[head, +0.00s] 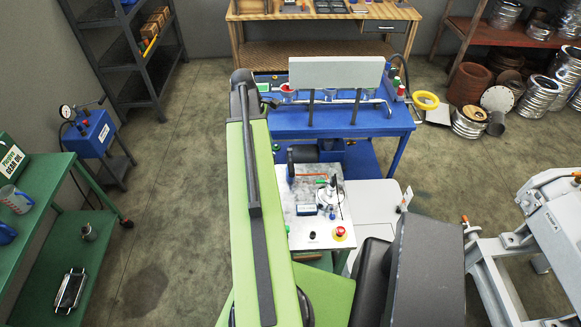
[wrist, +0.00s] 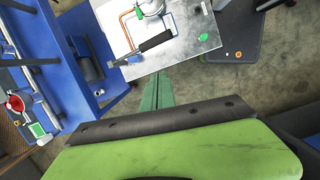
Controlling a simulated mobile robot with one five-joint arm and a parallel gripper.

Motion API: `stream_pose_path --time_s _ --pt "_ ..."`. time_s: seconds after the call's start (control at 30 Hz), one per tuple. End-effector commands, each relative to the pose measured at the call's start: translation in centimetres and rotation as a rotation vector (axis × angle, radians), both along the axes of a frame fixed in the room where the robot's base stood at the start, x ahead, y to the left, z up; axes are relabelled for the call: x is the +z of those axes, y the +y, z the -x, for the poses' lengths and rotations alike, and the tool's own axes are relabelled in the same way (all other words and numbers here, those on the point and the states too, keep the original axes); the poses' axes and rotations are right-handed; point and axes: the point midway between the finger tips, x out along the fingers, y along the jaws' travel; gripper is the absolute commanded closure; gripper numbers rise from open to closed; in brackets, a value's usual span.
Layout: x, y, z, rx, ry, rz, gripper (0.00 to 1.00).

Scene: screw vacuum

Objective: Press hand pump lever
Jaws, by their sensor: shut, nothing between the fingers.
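In the wrist view, a lever with a black grip (wrist: 156,41) lies slantwise over a bare metal plate (wrist: 192,52), beside a copper-coloured pipe (wrist: 127,28). In the head view, a black upright grip (head: 290,162) stands at the back left of the metal-topped bench (head: 303,237); it looks like the same lever. My gripper (wrist: 161,80) shows in the wrist view as two green fingers, shut and empty. Its tips point toward the plate's edge, below the lever in the picture, with a visible gap. In the head view I cannot make out my gripper.
A blue table (head: 345,121) stands behind the bench. A blue box with a gauge (head: 90,134) stands at the left. A red button (head: 340,233) sits at the bench's front. A grey machine (head: 555,235) stands at the right. The floor at the left is mostly clear.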

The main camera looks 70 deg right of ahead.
Motion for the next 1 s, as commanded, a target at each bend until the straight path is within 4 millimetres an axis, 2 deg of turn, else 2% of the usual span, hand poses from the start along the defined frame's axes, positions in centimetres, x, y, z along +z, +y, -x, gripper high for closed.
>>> stream_pose_path --time_s 0.17,0.8,1.0 --pt "0.0 0.1 0.1 -0.317 -0.014 0.073 1.00" --pt "0.4 -1.6 0.9 -2.147 -0.048 0.620 1.00" --pt "0.5 -2.5 1.1 -2.603 -0.076 0.809 1.00"
